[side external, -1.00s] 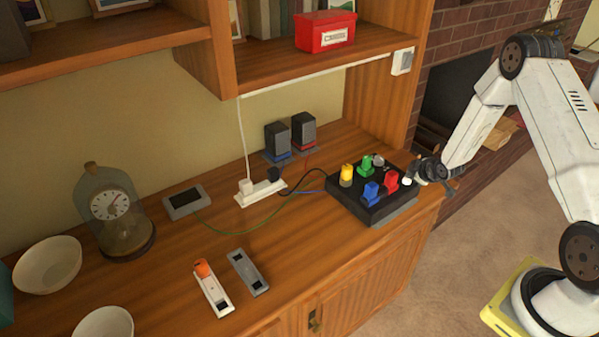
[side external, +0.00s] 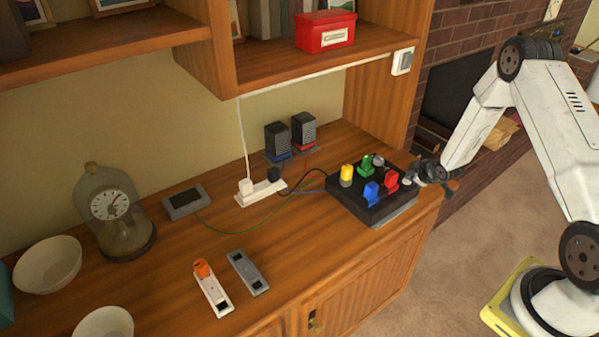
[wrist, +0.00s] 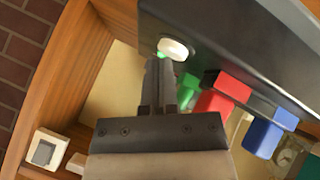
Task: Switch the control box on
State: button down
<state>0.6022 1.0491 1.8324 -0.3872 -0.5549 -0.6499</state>
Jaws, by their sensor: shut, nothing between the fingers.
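The control box (side external: 385,211) is a black box at the right end of the wooden cabinet top. It carries yellow (side external: 346,174), green (side external: 366,163), blue (side external: 371,193) and red (side external: 391,181) knobs.
A power strip (side external: 262,193) with cables lies left of the box, and two small speakers (side external: 290,136) stand behind it. A shelf with a red box (side external: 325,31) hangs above. The cabinet's front edge is close to the box.

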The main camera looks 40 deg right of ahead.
aim_at(409, 182)
jog(key=shift+r, duration=0.8)
jog(key=shift+r, duration=0.1)
jog(key=shift+r, duration=2.45)
